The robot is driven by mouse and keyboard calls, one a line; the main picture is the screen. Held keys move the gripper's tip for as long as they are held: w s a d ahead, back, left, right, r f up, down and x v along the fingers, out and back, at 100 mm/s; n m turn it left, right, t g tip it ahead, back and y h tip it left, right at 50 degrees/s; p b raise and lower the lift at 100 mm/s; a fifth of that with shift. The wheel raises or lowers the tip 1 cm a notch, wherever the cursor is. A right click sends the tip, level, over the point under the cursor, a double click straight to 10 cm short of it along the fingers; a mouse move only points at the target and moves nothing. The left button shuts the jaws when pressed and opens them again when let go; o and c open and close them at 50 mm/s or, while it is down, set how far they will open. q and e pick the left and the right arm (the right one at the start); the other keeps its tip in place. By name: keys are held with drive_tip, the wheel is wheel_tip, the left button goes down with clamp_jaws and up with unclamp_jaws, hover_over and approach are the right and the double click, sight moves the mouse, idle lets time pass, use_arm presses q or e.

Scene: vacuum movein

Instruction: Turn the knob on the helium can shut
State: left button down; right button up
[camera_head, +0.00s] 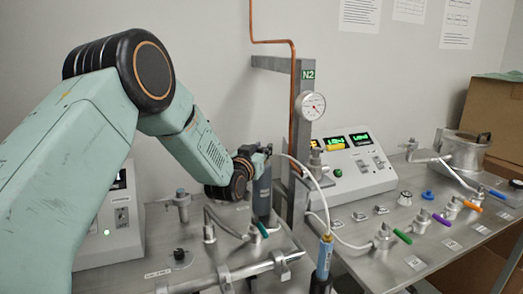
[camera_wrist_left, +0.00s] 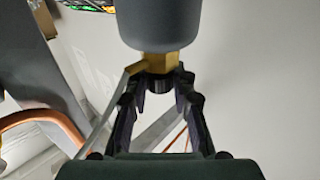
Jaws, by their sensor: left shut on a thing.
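A dark grey can (camera_head: 262,196), which I take to be the helium can, stands upright on the metal bench left of the post. No label on it is readable. Its rounded grey body also shows at the top of the left wrist view (camera_wrist_left: 160,22), with a brass neck (camera_wrist_left: 155,62). My left gripper (camera_head: 264,150) is at the can's top in the head view. In the left wrist view its two black fingers (camera_wrist_left: 158,84) are closed on the dark knob at the brass neck, which they mostly hide. My right gripper is in neither view.
A metal post (camera_head: 299,130) with a copper pipe and a round gauge (camera_head: 312,106) stands just right of the can. A white hose (camera_head: 310,174) runs to a blue cylinder (camera_head: 325,258). Valves with coloured handles and a control box (camera_head: 352,171) occupy the bench right.

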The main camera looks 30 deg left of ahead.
use_arm(q)
drive_tip(key=shift+n+g+y, duration=0.3)
drive_tip(key=shift+n+y, duration=0.7)
drive_tip(key=shift+y, duration=0.6)
idle(1.1)
drive_tip(key=c, duration=1.1)
unclamp_jaws()
drive_tip(key=v, duration=1.2)
